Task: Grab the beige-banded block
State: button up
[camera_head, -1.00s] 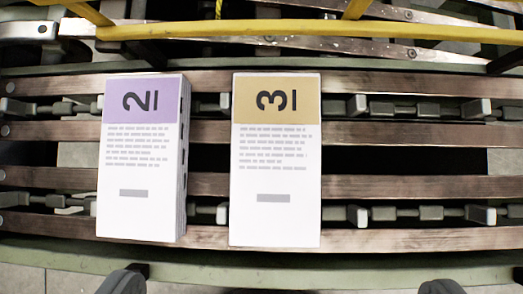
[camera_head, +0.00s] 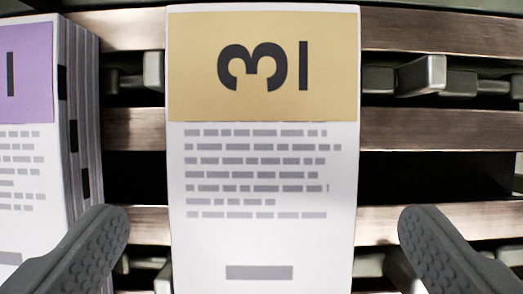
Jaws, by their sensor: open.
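The beige-banded block (camera_head: 262,160) is white with a beige band across its top, a sideways dark "3" and a bar on the band, and rows of grey text below. It lies on wooden slats in the middle of the view; its lower end runs out of the picture. My gripper (camera_head: 264,225) is open, with one dark, ribbed finger to the left of the block and one to the right. Both fingers appear apart from the block, with nothing held between them.
A purple-banded block (camera_head: 28,150) lies at the left, close to my left finger. The slatted wooden surface (camera_head: 440,128) has dark gaps and metal fittings (camera_head: 425,75) between its slats. The slats to the right of the beige-banded block are clear.

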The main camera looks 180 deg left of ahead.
aim_at(263, 201)
jog(key=x, duration=0.3)
jog(key=shift+f, duration=0.1)
jog(key=c, duration=1.2)
jog(key=shift+o, duration=0.2)
